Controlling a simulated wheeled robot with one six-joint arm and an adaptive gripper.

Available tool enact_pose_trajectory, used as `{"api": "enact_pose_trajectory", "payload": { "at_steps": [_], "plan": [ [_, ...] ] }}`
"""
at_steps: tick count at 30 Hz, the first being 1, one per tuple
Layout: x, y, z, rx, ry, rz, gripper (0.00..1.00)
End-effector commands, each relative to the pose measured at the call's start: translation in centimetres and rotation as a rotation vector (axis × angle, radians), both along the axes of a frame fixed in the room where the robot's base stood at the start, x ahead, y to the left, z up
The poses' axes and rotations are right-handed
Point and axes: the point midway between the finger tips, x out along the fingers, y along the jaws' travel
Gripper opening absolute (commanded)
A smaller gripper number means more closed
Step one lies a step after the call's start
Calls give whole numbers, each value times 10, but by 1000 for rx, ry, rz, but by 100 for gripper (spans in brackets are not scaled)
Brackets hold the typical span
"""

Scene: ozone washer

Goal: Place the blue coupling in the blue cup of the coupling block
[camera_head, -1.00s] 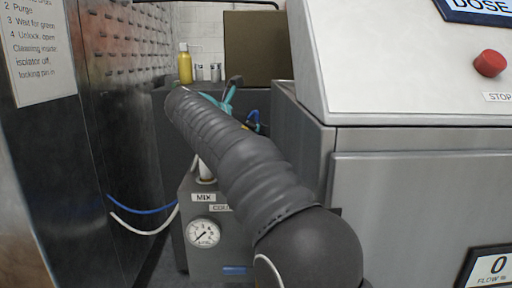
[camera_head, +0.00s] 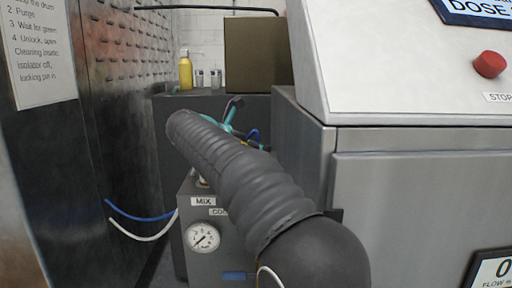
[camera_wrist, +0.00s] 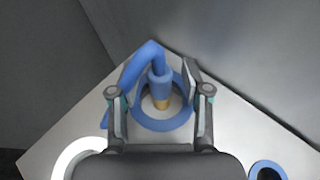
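In the wrist view, my gripper (camera_wrist: 158,95) is open, with one finger on each side of the blue coupling (camera_wrist: 160,86) and visible gaps between. The coupling has a brass-coloured tip and a blue hose bending up and left behind the left finger. The tip lies within the outline of a blue ring-shaped cup (camera_wrist: 160,124) on the light top of the coupling block (camera_wrist: 238,125). I cannot tell how deep the tip sits. In the head view, my arm hides most of the gripper and the cup; the block's front (camera_head: 205,262) shows.
A white ring (camera_wrist: 72,155) and another blue ring (camera_wrist: 267,168) sit on the block top. In the head view, blue and white hoses (camera_head: 140,215) hang at left. The grey machine cabinet (camera_head: 420,200) stands close on the right. A yellow bottle (camera_head: 185,72) stands behind.

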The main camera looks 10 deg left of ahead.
Motion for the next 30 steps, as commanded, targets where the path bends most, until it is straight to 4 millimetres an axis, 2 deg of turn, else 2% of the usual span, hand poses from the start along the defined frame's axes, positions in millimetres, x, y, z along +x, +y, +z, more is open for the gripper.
{"api": "enact_pose_trajectory", "payload": {
  "at_steps": [8, 22, 30],
  "plan": [
    [-2, 2, 5, 0, 0, 1, 48],
    [-69, 46, 39, 1, -1, 3, 48],
    [-90, 60, 49, 0, 0, 1, 48]
  ]
}}
